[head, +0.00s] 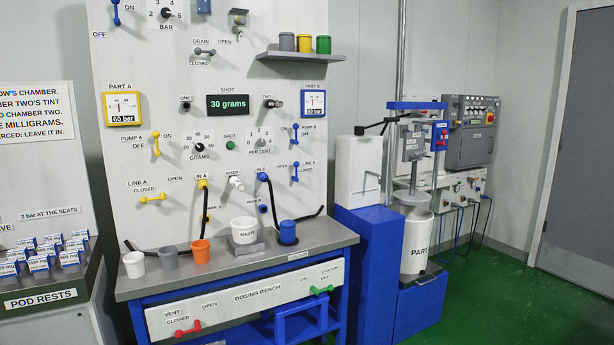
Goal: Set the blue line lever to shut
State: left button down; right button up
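The blue line lever (295,172), beside the LINE B label, is on the right edge of the white dosing panel (240,100). Its handle stands close to upright. An OPEN label is at its upper left; the smaller print on its right is hard to read, so I cannot tell for certain which setting it is at. A similar blue lever for PUMP B (295,134) is just above it. Neither of my grippers is in view.
The grey bench (330,233) below holds white, grey and orange cups, a white beaker on a scale (244,232) and a blue pot (288,232). A black hose (314,214) curves beneath the lever. A shelf (300,56) juts out above. A blue machine (368,260) stands right.

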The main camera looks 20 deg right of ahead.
aim_at(297, 164)
jog(key=z, duration=0.7)
jog(key=i, duration=0.65)
jog(key=z, duration=0.6)
jog(key=i, duration=1.15)
jog(key=u, duration=0.2)
